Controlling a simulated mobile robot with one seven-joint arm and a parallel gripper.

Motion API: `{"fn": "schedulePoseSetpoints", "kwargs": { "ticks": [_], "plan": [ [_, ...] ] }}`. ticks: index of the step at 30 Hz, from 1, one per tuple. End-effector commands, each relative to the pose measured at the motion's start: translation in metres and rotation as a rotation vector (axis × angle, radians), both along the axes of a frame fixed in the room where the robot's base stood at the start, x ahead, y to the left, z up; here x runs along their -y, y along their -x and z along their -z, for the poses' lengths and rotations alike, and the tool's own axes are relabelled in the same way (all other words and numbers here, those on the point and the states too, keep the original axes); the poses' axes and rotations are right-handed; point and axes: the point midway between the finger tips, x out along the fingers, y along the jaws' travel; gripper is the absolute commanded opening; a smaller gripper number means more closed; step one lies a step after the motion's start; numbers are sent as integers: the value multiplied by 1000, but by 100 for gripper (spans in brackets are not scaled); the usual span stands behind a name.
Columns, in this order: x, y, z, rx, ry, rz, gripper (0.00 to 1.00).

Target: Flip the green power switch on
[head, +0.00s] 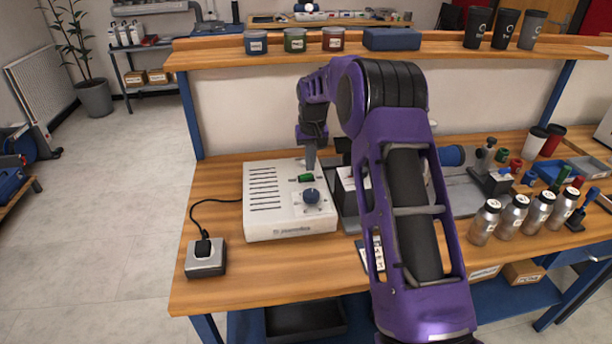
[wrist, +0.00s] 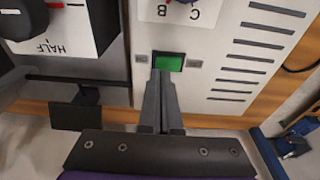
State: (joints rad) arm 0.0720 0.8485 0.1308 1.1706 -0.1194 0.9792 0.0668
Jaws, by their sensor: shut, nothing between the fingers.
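The green power switch (head: 305,178) is on the top of a white box (head: 262,222), behind a blue-grey knob (head: 311,196). The switch also shows in the wrist view (wrist: 169,63), in a dark frame between two small grey plates. My gripper (head: 311,168) points down just behind the switch. In the wrist view its shut, empty fingertips (wrist: 162,72) reach the near edge of the switch. I cannot tell whether they touch it. Which way the switch is tilted is too small to tell.
A black cable runs from the white box to a plug block (head: 205,257) at the bench's left front. A device marked HALF (wrist: 65,35) stands beside the box. Several bottles (head: 512,214) stand at the right.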

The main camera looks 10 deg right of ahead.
Motion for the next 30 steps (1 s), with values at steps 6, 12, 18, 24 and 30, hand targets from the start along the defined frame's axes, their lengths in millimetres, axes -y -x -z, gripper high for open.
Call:
{"fn": "schedulePoseSetpoints", "kwargs": {
  "ticks": [6, 12, 18, 24, 30],
  "plan": [
    [0, 0, 4, 0, 0, 0, 0],
    [0, 0, 7, 0, 0, 0, 0],
    [0, 0, 10, 0, 0, 0, 0],
    [0, 0, 13, 0, 0, 0, 0],
    [0, 0, 16, -1, 0, 0, 0]
  ]
}}
